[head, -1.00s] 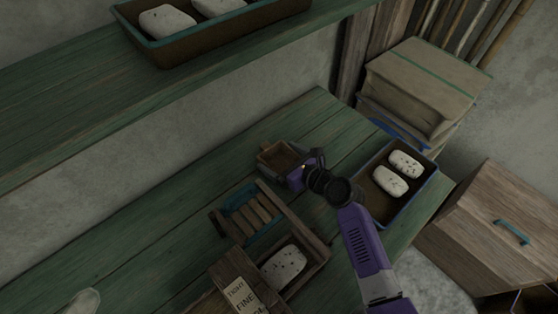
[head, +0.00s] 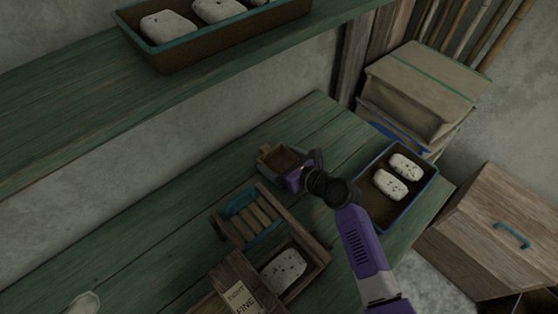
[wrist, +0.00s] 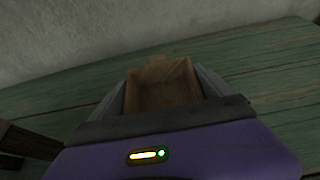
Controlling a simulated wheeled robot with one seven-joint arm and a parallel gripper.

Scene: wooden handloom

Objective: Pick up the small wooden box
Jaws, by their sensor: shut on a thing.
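The small wooden box (head: 279,158) is an open-topped brown box on the green table, near the wall. In the wrist view the box (wrist: 160,88) sits between my two grey fingers, its hollow inside facing up and empty. My gripper (head: 286,165) is shut on the box, one finger along each side; it also shows in the wrist view (wrist: 163,95). The box's near side is hidden behind my gripper. Whether its base touches the table cannot be told.
A slatted wooden rack (head: 250,219) and a wooden tray holding a speckled white block (head: 283,270) stand close in front. A blue-rimmed tray (head: 376,217) with two speckled blocks is to the right. The green table (head: 150,247) is mostly clear at left.

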